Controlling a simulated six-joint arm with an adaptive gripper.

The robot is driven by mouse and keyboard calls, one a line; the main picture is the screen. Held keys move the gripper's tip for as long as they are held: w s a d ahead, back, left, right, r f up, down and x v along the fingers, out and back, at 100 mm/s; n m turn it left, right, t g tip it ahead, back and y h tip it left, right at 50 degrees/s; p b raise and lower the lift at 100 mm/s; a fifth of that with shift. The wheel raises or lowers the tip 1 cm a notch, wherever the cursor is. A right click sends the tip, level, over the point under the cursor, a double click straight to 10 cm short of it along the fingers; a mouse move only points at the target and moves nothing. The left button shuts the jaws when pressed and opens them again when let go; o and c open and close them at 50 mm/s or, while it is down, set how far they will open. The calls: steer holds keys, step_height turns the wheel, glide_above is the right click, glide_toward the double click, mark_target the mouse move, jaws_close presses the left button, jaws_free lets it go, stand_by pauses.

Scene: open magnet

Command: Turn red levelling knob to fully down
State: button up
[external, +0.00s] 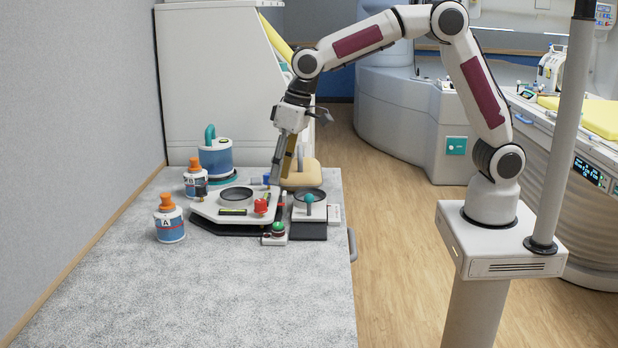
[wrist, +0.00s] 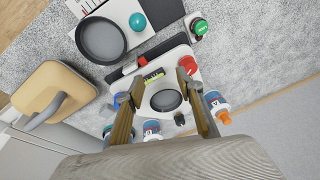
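The red levelling knob (external: 261,206) sits at the near right corner of the white levelling plate (external: 212,208). In the wrist view the red knob (wrist: 190,64) shows beside the tip of the right finger, which partly overlaps it. My gripper (external: 277,181) points down over the plate's far right side, near a blue knob (external: 266,180). In the wrist view my gripper (wrist: 160,79) is open, its two fingers apart with only the plate, a round dark dish and a yellow-green level between them. I cannot tell its exact height above the plate.
A black knob (external: 201,189) is at the plate's far left. Bottles (external: 170,222) and a blue-white canister (external: 215,158) stand left and behind. A green button (external: 278,229) and a dish unit with teal ball (external: 309,205) sit right. The near counter (external: 200,300) is clear.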

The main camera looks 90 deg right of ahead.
mark_target(261, 200)
steer(key=shift+w+a+r+n+t+y, duration=0.15)
steer(key=shift+w+a+r+n+y, duration=0.3)
steer(key=shift+n, duration=1.3)
steer(key=shift+w+a+r+n+t+y, duration=0.1)
steer(key=shift+a+r+n+y, duration=0.4)
steer(key=shift+n, duration=1.3)
steer(key=shift+w+a+r+n+t+y, duration=0.25)
steer(key=shift+a+n, duration=0.45)
steer(key=shift+n, duration=1.05)
steer(key=shift+f, duration=0.1)
steer(key=shift+w, duration=0.1)
steer(key=shift+x, duration=3.9)
steer(key=shift+d, duration=0.1)
jaws_close()
